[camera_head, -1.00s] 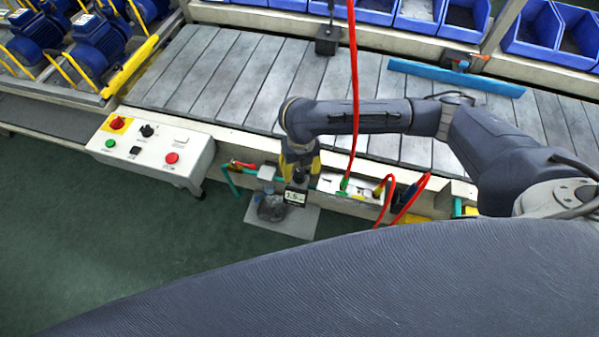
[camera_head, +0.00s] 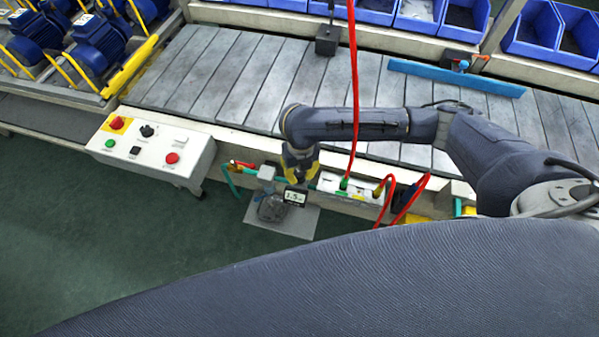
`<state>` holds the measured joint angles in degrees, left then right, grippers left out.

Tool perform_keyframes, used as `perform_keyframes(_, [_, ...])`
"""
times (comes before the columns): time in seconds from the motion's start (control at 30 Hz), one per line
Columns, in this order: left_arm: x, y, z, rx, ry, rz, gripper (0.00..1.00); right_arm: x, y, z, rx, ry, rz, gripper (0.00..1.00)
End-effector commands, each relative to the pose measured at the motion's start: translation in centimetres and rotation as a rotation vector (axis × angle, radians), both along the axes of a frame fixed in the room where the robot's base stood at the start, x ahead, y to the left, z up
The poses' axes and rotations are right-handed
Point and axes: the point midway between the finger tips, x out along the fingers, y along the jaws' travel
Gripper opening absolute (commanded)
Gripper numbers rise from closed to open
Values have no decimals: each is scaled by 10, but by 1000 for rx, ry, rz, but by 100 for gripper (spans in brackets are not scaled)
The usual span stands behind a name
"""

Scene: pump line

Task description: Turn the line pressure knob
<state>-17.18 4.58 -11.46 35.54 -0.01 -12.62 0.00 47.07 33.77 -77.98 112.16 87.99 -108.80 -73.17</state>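A regulator-like unit (camera_head: 272,208) with a small display (camera_head: 295,196) that seems to read 1.5 stands on a light plate (camera_head: 284,225) at the conveyor's front edge. The line pressure knob is not clearly seen; a dark part lies close under my gripper, beside the display. My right gripper (camera_head: 300,172), dark with yellow parts, points down just above and behind the display. Its fingertips are small and partly hidden, so I cannot tell its opening or whether it touches the unit. My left gripper is not in view.
A white control box (camera_head: 155,148) with red and green buttons and a black selector stands left. A red hose (camera_head: 355,90) hangs beside my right forearm. Hoses and a white manifold (camera_head: 350,186) lie right of the gripper. The slatted conveyor (camera_head: 230,75) runs behind.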

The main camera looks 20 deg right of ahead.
Motion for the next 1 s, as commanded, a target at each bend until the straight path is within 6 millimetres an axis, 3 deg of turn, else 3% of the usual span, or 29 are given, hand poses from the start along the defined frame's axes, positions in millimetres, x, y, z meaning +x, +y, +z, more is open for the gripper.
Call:
perform_keyframes(0.17, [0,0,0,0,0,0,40,0,0,0,0,0,0,0])
perform_keyframes(0.57, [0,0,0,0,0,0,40,0,-1,0,-1,0,-68,0])
perform_keyframes(1.0, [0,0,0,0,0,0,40,0,0,0,-2,-1,-437,0])
